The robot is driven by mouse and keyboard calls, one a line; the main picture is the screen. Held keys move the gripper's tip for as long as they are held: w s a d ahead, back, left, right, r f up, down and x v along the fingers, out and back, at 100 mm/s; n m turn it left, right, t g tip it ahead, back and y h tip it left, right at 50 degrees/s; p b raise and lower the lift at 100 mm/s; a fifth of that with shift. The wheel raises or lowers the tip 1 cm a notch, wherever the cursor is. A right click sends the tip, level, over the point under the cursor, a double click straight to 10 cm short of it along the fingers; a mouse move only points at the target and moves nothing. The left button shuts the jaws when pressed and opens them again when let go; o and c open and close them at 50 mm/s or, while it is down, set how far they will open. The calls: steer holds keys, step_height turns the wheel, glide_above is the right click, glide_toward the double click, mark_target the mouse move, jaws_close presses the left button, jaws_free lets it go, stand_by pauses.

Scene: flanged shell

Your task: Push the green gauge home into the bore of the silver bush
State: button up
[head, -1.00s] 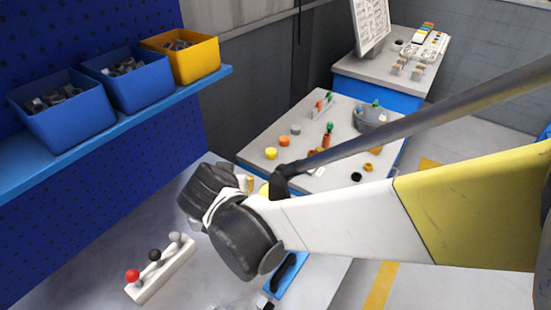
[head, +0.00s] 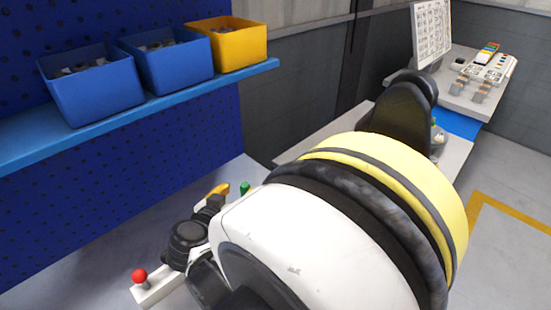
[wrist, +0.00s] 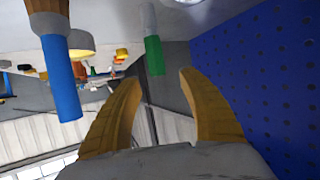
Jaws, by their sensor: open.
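The green gauge (wrist: 153,55) has a green end and a pale grey shank, and stands near the bench in the wrist view, where the scene appears upside down. Its green end also shows in the head view (head: 245,187). My gripper (wrist: 159,77) is open, with its two yellow-brown fingers to either side of the green end's line; I cannot tell whether they touch it. In the head view my gripper (head: 219,190) is just left of the green end. A shiny silver rim (wrist: 182,2) is cut off at the wrist view's top; I cannot tell whether it is the silver bush.
A blue peg with a brown part (wrist: 62,80) stands to the left in the wrist view. A red-knobbed block (head: 139,276) lies on the bench front. Blue bins (head: 95,95) and a yellow bin (head: 240,48) sit on the shelf along the blue perforated panel (wrist: 260,70).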

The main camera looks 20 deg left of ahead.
steer(key=b+x, duration=0.2)
steer(key=x, duration=0.3)
steer(key=shift+d, duration=0.2)
steer(key=shift+r, duration=0.1)
steer(key=shift+c, duration=0.8)
jaws_close()
